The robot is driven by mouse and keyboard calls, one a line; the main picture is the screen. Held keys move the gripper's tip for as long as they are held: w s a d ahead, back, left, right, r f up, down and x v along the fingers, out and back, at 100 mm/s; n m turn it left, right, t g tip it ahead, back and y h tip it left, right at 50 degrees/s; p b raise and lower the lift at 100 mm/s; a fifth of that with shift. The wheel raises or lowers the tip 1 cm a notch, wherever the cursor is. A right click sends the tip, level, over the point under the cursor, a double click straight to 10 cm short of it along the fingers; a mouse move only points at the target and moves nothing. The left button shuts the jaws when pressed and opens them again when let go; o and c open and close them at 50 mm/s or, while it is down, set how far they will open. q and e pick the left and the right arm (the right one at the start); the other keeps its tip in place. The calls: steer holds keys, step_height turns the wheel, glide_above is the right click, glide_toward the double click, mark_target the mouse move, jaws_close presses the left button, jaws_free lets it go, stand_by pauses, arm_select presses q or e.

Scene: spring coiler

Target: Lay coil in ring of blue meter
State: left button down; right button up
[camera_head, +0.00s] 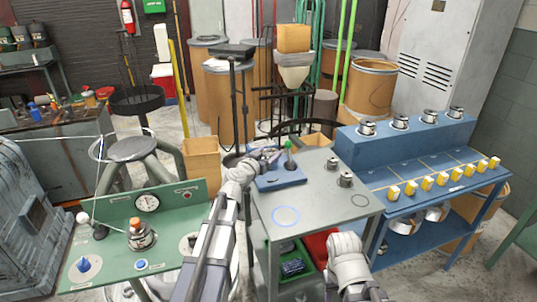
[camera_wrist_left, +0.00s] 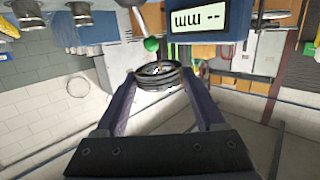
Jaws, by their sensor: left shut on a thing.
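My left gripper (camera_head: 266,158) is shut on a dark wire coil (camera_wrist_left: 158,76), which sits between its fingertips in the left wrist view. In the head view the gripper is over the back left part of the blue meter (camera_head: 281,180), and the coil is too small to make out there. The meter stands on the grey table and has a lever with a green knob (camera_head: 288,144). In the wrist view its display (camera_wrist_left: 204,22) and the green knob (camera_wrist_left: 151,44) lie beyond the coil. The meter's ring cannot be made out. My right arm shows at the bottom, but its gripper does not.
The grey table (camera_head: 325,222) has a light blue circle (camera_head: 285,216) and two metal cylinders (camera_head: 339,172) on top. A blue bench (camera_head: 400,165) with several spools and yellow blocks stands at right. A green coiler table (camera_head: 180,225) stands at left. The grey table's front is mostly clear.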

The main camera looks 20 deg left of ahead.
mark_target(268, 179)
arm_select(q)
steer(key=shift+m+t, duration=0.5)
steer(key=shift+w+a+f+b, duration=0.1)
steer(key=shift+w+f+b, duration=0.1)
steer(key=shift+f+b, duration=1.9)
steer(key=shift+w+a+f+b, duration=0.15)
steer(key=shift+f+b, duration=1.3)
steer(key=shift+b, duration=1.1)
steer(key=shift+d+f+b, duration=0.1)
steer(key=shift+f+b, duration=1.45)
steer(key=shift+b, duration=0.05)
jaws_free()
steer(key=shift+s, duration=0.1)
steer(key=shift+s+a+r, duration=0.1)
steer(key=shift+s+a, duration=0.15)
steer(key=shift+s, duration=1)
steer(key=shift+s+a+r, duration=0.1)
steer(key=shift+s+a, duration=0.15)
steer(key=shift+s, duration=1)
steer(key=shift+s+a+r, duration=0.1)
steer(key=shift+s+a, duration=0.15)
steer(key=shift+s, duration=1)
